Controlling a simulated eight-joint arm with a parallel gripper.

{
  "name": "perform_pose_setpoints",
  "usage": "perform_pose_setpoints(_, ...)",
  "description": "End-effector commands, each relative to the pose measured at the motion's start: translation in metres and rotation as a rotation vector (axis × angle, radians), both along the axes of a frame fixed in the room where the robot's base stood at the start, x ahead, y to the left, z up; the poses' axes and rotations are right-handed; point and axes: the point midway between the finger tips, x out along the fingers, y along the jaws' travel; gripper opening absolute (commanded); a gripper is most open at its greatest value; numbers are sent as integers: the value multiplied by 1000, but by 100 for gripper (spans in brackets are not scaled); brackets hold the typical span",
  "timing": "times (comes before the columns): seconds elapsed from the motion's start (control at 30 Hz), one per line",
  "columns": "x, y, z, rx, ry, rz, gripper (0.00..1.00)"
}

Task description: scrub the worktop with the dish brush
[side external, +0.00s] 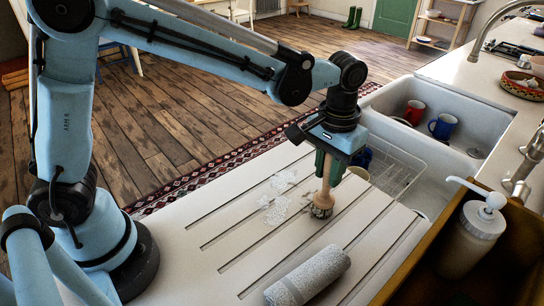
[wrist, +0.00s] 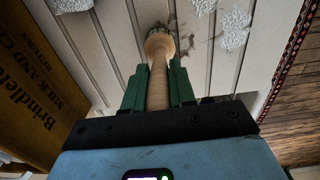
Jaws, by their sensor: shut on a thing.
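The dish brush (side external: 321,205) has a pale wooden handle and a round bristle head. My gripper (side external: 327,165) has green fingers, shut on its handle. In the side view the brush hangs nearly upright, head down, at the grooved white worktop (side external: 225,230); whether the bristles touch it I cannot tell. In the wrist view the brush head (wrist: 160,44) lies beyond the green fingers of my gripper (wrist: 158,88). White foamy patches (side external: 275,207) lie on the worktop left of the brush and also show in the wrist view (wrist: 234,29). Faint brownish marks show beside the head there.
A rolled grey towel (side external: 308,276) lies on the near worktop. The white sink (side external: 385,100) behind holds a red mug (side external: 414,112), a blue mug (side external: 442,126) and a wire rack (side external: 396,172). A soap dispenser (side external: 474,236) stands at right by a brown crate (side external: 412,262).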

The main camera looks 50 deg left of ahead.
Motion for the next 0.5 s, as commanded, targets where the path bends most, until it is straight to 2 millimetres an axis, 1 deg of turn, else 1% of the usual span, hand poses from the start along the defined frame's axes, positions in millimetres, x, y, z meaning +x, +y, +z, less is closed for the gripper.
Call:
perform_pose_setpoints(0.1, -13, 0, 0, 0, 1, -2, 0)
perform_pose_setpoints(0.5, -53, 0, 0, 0, 1, -1, 0)
